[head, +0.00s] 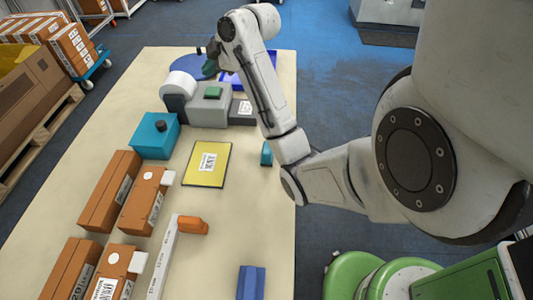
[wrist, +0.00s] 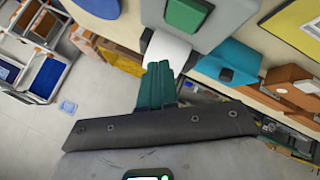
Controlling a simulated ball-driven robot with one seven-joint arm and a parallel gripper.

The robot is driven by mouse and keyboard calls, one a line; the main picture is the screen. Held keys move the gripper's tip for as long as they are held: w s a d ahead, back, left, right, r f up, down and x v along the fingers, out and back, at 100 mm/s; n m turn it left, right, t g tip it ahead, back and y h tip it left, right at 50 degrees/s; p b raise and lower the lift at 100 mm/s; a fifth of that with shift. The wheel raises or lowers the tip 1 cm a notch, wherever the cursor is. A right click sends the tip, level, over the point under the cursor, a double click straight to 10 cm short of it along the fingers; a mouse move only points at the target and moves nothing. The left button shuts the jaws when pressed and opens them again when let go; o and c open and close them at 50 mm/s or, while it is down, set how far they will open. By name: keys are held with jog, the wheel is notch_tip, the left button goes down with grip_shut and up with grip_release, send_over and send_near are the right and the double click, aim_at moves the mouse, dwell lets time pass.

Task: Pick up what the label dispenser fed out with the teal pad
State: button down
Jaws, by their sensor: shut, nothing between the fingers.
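The grey label dispenser (head: 208,108) stands at the far end of the table, with a green button on top. Its white roll (head: 183,84) is on its left side. A small white label (head: 245,107) with dark print lies at its right end. My gripper (head: 209,70), with teal fingers, is behind the dispenser, shut and empty. In the wrist view my gripper (wrist: 157,68) points at a white surface (wrist: 167,46) beside the dispenser (wrist: 205,32); I cannot tell whether they touch. A small teal object (head: 267,154) lies at the table's right edge.
A teal box (head: 155,135) with a black knob and a yellow barcode sheet (head: 207,165) are nearer. Several orange boxes (head: 110,190) line the left. A blue tray (head: 232,79) is behind the dispenser.

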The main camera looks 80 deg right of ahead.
aim_at(267, 148)
jog(key=c, duration=1.8)
grip_release()
jog(key=shift+c, duration=0.2)
